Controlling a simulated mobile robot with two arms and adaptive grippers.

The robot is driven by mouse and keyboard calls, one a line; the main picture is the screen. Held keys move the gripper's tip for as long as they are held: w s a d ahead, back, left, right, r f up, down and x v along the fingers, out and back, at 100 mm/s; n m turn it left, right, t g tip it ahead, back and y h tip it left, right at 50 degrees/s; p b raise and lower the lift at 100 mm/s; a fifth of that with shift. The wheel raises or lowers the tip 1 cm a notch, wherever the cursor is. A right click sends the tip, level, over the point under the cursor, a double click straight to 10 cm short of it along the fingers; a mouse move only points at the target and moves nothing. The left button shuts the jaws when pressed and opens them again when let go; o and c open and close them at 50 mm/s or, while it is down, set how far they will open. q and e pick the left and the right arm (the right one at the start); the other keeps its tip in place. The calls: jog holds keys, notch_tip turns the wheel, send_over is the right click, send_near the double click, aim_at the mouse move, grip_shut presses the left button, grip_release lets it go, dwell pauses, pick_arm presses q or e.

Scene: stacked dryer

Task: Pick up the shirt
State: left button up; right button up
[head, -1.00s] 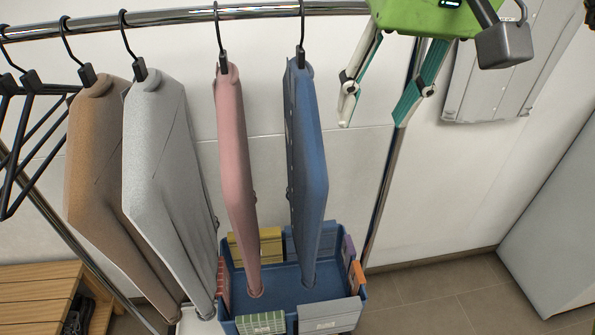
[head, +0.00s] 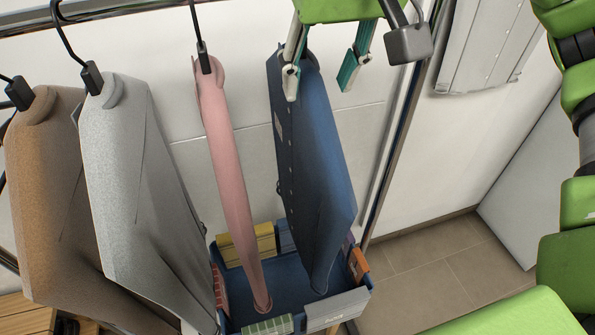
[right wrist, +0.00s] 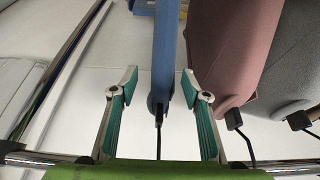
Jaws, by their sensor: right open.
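A dark blue buttoned shirt (head: 312,165) hangs from the rail, and it shows edge-on in the right wrist view (right wrist: 166,40). My right gripper (head: 318,93) is at the top of this shirt, its fingers open. In the right wrist view the right gripper (right wrist: 160,74) has one finger on each side of the shirt's upper edge and hanger hook, with gaps on both sides. The gripper hides the hanger top in the head view. A pink shirt (head: 228,165) hangs just left of it. My left gripper is not in view.
A grey garment (head: 135,190) and a brown one (head: 48,190) hang further left on the metal rail (head: 130,14). A blue crate (head: 232,312) with several small boxes stands below the shirts. The rack's upright post (head: 395,130) is close on the right.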

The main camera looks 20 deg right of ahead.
jog(key=x, duration=0.2)
jog(key=shift+w+f, duration=0.15)
jog(key=shift+f, duration=0.15)
jog(key=shift+w+f, duration=0.2)
jog(key=shift+f, duration=0.1)
jog(key=shift+w+a+f+p, duration=0.1)
jog(key=shift+w+f+p, duration=0.1)
jog(key=shift+p, duration=0.15)
jog(key=p, duration=0.2)
send_over(299, 152)
jog(key=w+d, duration=0.2)
notch_tip(299, 152, down, 4)
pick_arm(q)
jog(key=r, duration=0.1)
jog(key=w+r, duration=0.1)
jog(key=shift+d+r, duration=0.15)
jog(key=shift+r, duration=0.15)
pick_arm(e)
jog(key=shift+s+a+f, duration=0.1)
jog(key=shift+a+f, duration=0.1)
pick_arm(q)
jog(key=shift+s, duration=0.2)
pick_arm(e)
jog(key=shift+r, duration=0.1)
grip_shut()
